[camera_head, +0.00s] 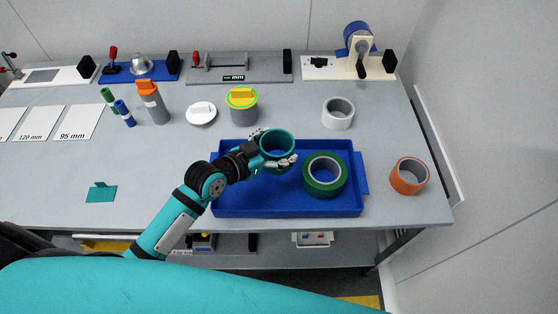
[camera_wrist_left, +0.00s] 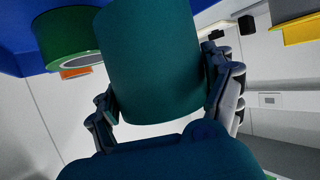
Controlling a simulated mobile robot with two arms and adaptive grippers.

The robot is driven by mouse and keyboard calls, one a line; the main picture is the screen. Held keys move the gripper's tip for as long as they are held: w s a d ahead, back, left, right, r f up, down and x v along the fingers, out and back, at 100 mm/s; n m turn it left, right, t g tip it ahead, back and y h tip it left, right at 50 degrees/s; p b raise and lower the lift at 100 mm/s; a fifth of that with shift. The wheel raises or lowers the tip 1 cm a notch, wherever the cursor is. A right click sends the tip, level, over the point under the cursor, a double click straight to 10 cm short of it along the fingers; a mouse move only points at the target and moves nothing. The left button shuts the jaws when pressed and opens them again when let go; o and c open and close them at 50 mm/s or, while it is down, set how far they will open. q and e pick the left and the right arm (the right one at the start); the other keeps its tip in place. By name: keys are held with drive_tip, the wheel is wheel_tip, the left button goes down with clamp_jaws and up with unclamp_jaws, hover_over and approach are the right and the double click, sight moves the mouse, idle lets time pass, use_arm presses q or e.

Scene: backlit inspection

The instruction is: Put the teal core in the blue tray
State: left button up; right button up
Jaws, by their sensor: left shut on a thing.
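The teal core (camera_head: 279,144) is a short open cylinder over the left part of the blue tray (camera_head: 245,207). My left gripper (camera_head: 273,150) is shut on it, with a finger on each side. In the left wrist view the core (camera_wrist_left: 150,65) fills the middle between the two fingers (camera_wrist_left: 160,100). I cannot tell whether the core's lower edge touches the tray floor, since that edge is hidden in the head view. A green tape roll (camera_head: 325,188) lies in the right part of the tray. My right gripper is not in view.
An orange roll (camera_head: 410,175) sits right of the tray and a white roll (camera_head: 338,113) behind it. A grey cylinder with a yellow top (camera_head: 243,112), a white lid (camera_head: 201,114) and an orange-capped grey bottle (camera_head: 155,107) stand behind left. The tray's front left floor is clear.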

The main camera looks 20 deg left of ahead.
use_arm(q)
drive_tip(key=shift+f, duration=0.45)
wheel_tip(320, 180, down, 3)
drive_tip(key=shift+f, duration=0.35)
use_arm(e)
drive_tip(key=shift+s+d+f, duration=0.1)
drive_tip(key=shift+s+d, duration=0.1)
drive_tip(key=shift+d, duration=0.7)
use_arm(q)
drive_tip(key=shift+f, duration=0.2)
drive_tip(key=o, duration=1.1)
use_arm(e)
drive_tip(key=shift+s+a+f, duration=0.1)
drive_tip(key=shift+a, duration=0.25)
